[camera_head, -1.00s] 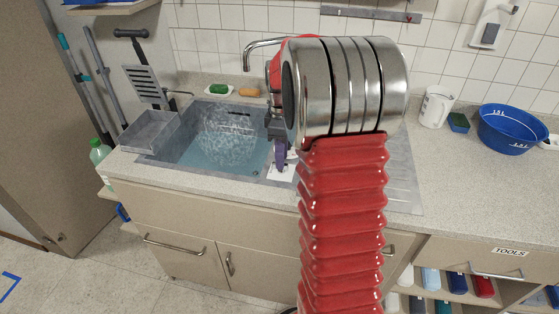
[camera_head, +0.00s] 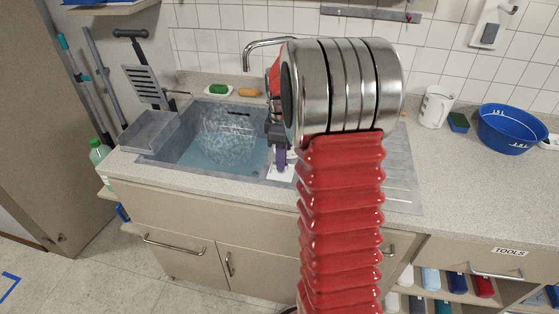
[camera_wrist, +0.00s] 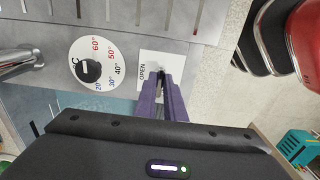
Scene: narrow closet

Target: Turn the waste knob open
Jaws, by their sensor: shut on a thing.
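In the wrist view my gripper (camera_wrist: 161,78) has its purple fingers closed over the white card marked OPEN (camera_wrist: 146,58). The waste knob is mostly hidden by the fingers; only a small dark bit shows between their tips, and I cannot tell its turn angle. In the head view my gripper (camera_head: 281,160) is at the right edge of the sink basin (camera_head: 185,150), with the white card (camera_head: 284,175) just below it. The basin holds water and foam.
A round temperature dial (camera_wrist: 84,48) with a dark centre is beside the card. The faucet (camera_head: 262,43) rises behind the basin. A grey tray (camera_head: 150,133) sits at its left. A white jug (camera_head: 436,107) and blue bowl (camera_head: 511,130) stand right on the counter.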

